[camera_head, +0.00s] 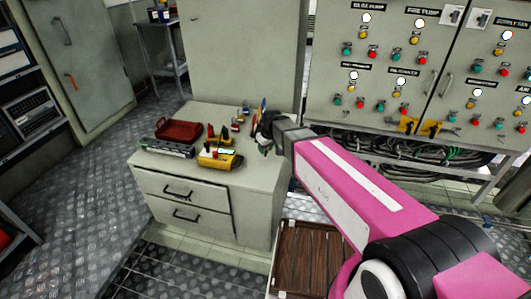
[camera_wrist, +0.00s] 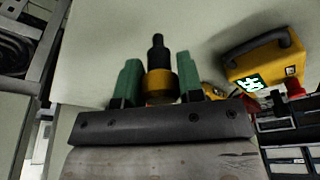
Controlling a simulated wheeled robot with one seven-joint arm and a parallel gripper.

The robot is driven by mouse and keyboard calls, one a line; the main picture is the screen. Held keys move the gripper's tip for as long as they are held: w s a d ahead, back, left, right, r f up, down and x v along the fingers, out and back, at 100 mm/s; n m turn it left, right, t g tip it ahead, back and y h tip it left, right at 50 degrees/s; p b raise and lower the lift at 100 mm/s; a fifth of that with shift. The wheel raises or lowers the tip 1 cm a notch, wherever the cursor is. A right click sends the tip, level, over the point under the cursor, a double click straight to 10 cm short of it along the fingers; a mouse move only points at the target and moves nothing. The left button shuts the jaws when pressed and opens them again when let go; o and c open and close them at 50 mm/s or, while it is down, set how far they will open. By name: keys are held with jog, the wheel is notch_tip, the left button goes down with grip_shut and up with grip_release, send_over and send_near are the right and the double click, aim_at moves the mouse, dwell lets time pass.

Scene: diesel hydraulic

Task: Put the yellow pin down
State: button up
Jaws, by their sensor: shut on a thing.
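The yellow pin (camera_wrist: 160,88), a yellow collar with a black stem, stands between the two green fingers of my gripper (camera_wrist: 159,75) in the wrist view. My gripper is shut on it, and the black stem points away from my wrist. In the head view my gripper (camera_head: 266,130) is over the right back part of the grey drawer cabinet's top (camera_head: 255,172). The pin cannot be made out there. I cannot tell whether the pin touches the cabinet top.
A yellow device (camera_head: 220,160) lies on the cabinet and shows in the wrist view (camera_wrist: 262,62). A red case (camera_head: 180,130), a grey bar (camera_head: 167,149) and several small tools are left of my gripper. A control panel (camera_head: 400,70) and hanging cables (camera_head: 385,160) are to the right.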

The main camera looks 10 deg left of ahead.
jog(key=shift+d+x, duration=0.2)
jog(key=shift+x, duration=1.05)
jog(key=shift+s+f, duration=0.15)
jog(key=shift+s, duration=0.05)
jog(key=o, duration=1)
jog(key=shift+c, duration=0.2)
jog(key=v, duration=1.2)
jog(key=s+d+f+m, duration=0.3)
jog(key=d, duration=0.8)
jog(key=s+d+f+m+g+h, duration=0.1)
jog(key=s+d+f+m, duration=0.2)
jog(key=d, duration=0.8)
jog(key=s+d+f+m+h, duration=0.1)
jog(key=s+d+f+m, duration=0.2)
jog(key=d, duration=0.9)
jog(key=shift+f+m+g, duration=0.3)
jog(key=shift+f+g, duration=0.05)
jog(key=shift+g, duration=0.05)
jog(key=shift+s, duration=0.1)
